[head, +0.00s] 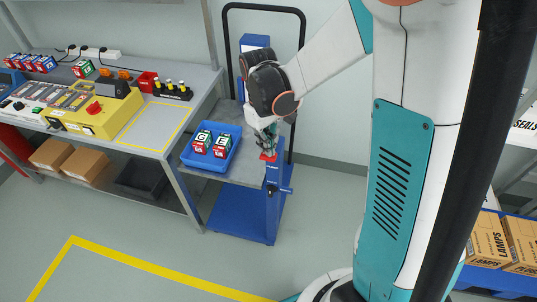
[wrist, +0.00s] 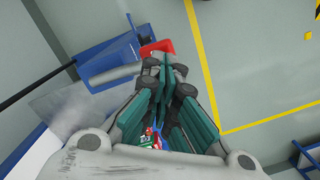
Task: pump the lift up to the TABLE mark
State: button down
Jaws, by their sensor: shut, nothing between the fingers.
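The lift is a blue trolley with a grey platform (head: 245,178) beside the workbench and a blue base (head: 240,213) near the floor. Its blue front post (head: 272,205) carries a red piece (head: 268,157) at the top; a red piece also shows in the wrist view (wrist: 157,48). My gripper (head: 268,149) is shut and empty, right at this red piece; I cannot tell whether they touch. In the wrist view the closed fingers (wrist: 165,65) point at the red piece. The platform looks a little below the bench top. I cannot make out the TABLE mark.
A blue tray (head: 186,160) with blocks lettered G and E sits on the platform. The workbench (head: 195,103) at left holds a yellow control panel (head: 95,118) and a yellow-outlined square. Cartons (head: 488,240) stand at right. The front floor is clear.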

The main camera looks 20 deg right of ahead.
jog(key=shift+f+b, duration=1.65)
jog(key=shift+f, duration=0.55)
jog(key=shift+r, duration=0.15)
jog(key=w, duration=0.2)
jog(key=a, duration=0.1)
jog(key=shift+w+r, duration=0.4)
jog(key=shift+r, duration=0.1)
notch_tip(320, 180, up, 12)
jog(key=w, duration=0.1)
jog(key=shift+a, duration=0.25)
